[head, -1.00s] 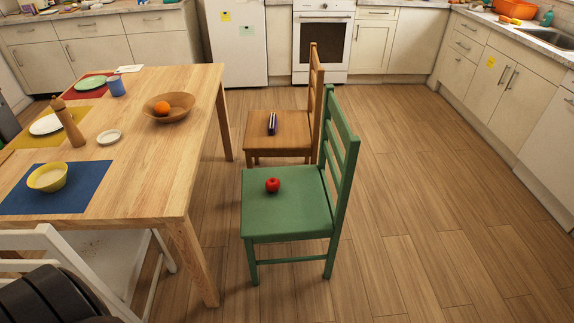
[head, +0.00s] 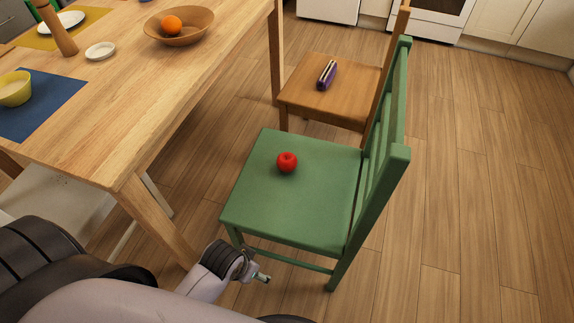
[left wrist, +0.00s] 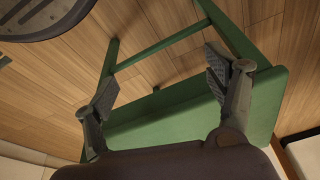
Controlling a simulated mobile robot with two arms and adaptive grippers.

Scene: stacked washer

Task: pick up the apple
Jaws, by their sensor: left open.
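The red apple (head: 287,162) rests on the seat of the green chair (head: 262,200), near the middle of the seat. My left gripper (head: 262,277) is low in front of the chair's near edge, below seat height and apart from the apple. In the left wrist view its two fingers (left wrist: 160,82) are spread open with nothing between them. The green chair's legs and seat edge (left wrist: 170,125) show behind them there. The apple is not in the left wrist view. My right gripper is not in view.
The wooden table (head: 150,120) stands left of the chair, with a bowl (head: 190,38) holding an orange (head: 171,25). A brown chair (head: 345,105) with a purple case (head: 326,74) stands behind. The green chair's backrest (head: 385,150) rises on the right. Floor to the right is clear.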

